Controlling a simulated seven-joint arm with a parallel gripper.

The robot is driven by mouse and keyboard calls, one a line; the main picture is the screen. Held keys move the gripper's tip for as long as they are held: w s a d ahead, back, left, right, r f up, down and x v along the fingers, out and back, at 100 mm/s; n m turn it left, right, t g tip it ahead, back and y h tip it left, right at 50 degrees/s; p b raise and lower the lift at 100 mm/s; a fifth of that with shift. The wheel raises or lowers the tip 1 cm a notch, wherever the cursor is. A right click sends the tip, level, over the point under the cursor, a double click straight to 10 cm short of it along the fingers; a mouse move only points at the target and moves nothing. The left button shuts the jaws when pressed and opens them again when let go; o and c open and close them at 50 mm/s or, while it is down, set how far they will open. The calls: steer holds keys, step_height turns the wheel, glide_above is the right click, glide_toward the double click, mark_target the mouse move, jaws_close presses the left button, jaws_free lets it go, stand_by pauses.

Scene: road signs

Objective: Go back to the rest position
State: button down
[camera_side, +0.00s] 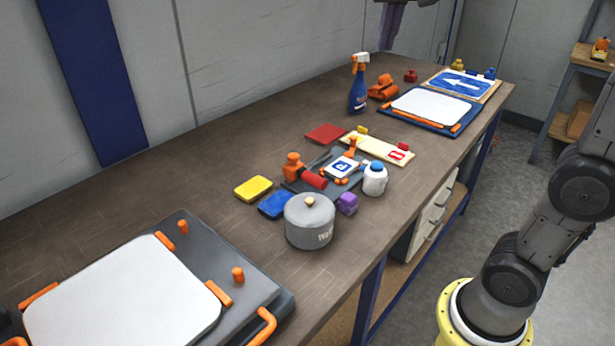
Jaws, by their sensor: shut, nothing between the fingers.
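My gripper (387,44) shows only in part at the top edge of the side view. It points down, shut and empty, above the far part of the workbench (215,160). Its upper part is cut off by the frame. It appears apart from the things on the bench, with the blue spray bottle (358,88) below and to its left in the picture. My arm rises from its yellow base at the right and leaves the frame on that side.
A grey pot (310,222), a white jar (375,180) and small coloured blocks crowd the bench middle. A white plate on a grey board (262,288) lies at the near left. A blue arrow sign (461,84) and a white-topped blue board (396,118) lie at the far end.

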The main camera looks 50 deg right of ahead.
steer(key=s+a+f+n+t+y, duration=0.1)
steer(key=s+a+f+n, duration=0.1)
steer(key=s+f, duration=0.3)
steer(key=s+a+f+n+t+y, duration=0.1)
steer(key=s+a+f+n, duration=0.15)
steer(key=s, duration=0.45)
steer(key=s+a+f+n+y, duration=0.1)
steer(key=s+a+f+n, duration=0.1)
steer(key=f, duration=0.4)
steer(key=s+a+f+n+y, duration=0.1)
steer(key=s+a+f+n, duration=0.1)
steer(key=f, duration=0.4)
steer(key=shift+s+a, duration=0.2)
